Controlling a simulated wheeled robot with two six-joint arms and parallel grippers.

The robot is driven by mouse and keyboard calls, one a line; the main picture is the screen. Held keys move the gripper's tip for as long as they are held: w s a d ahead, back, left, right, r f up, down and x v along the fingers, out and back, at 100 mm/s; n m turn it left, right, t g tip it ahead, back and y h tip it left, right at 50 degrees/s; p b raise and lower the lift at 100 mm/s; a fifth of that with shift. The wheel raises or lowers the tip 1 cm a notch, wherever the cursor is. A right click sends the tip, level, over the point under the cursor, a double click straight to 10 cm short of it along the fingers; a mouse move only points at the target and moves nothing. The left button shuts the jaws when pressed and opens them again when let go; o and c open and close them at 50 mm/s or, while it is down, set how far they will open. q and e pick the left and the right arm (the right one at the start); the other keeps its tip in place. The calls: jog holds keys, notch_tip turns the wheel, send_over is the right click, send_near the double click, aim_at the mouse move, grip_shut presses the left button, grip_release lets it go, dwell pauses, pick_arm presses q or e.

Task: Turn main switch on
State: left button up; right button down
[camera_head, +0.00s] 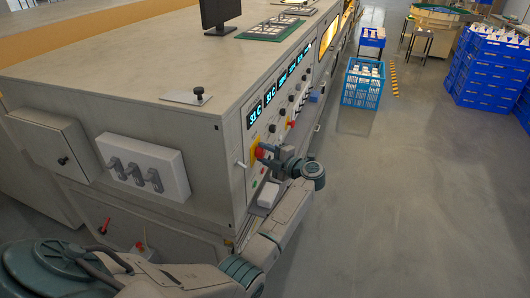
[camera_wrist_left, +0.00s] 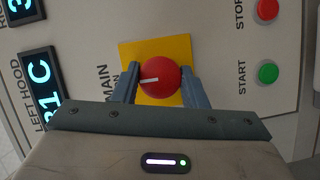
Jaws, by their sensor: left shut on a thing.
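The main switch is a round red knob (camera_wrist_left: 160,80) with a white mark, on a yellow square plate (camera_wrist_left: 138,52) beside the word MAIN. In the left wrist view the two fingers of my left gripper (camera_wrist_left: 160,88) stand on either side of the knob, shut on it. The white mark lies nearly level across the picture. In the head view my left gripper (camera_head: 266,151) reaches the red and yellow switch on the front panel, and the fingers partly hide it. My right gripper is in neither view.
A green START button (camera_wrist_left: 268,73) and a red STOP button (camera_wrist_left: 267,9) sit on the panel near the switch. Lit displays (camera_head: 255,111) and several knobs line the panel. The grey floor (camera_head: 400,220) is clear to the right; a blue crate (camera_head: 362,91) stands farther off.

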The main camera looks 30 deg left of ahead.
pick_arm(q)
jog(key=o, duration=1)
jog(key=shift+d+f, duration=0.1)
jog(key=shift+d, duration=0.4)
jog(key=d+b, duration=0.1)
jog(key=d, duration=0.2)
jog(key=s+d+b, duration=0.1)
jog(key=d, duration=0.2)
jog(key=d+r+b, duration=0.1)
jog(key=d, duration=0.2)
jog(key=shift+s+d, duration=0.3)
jog(key=shift+d, duration=0.1)
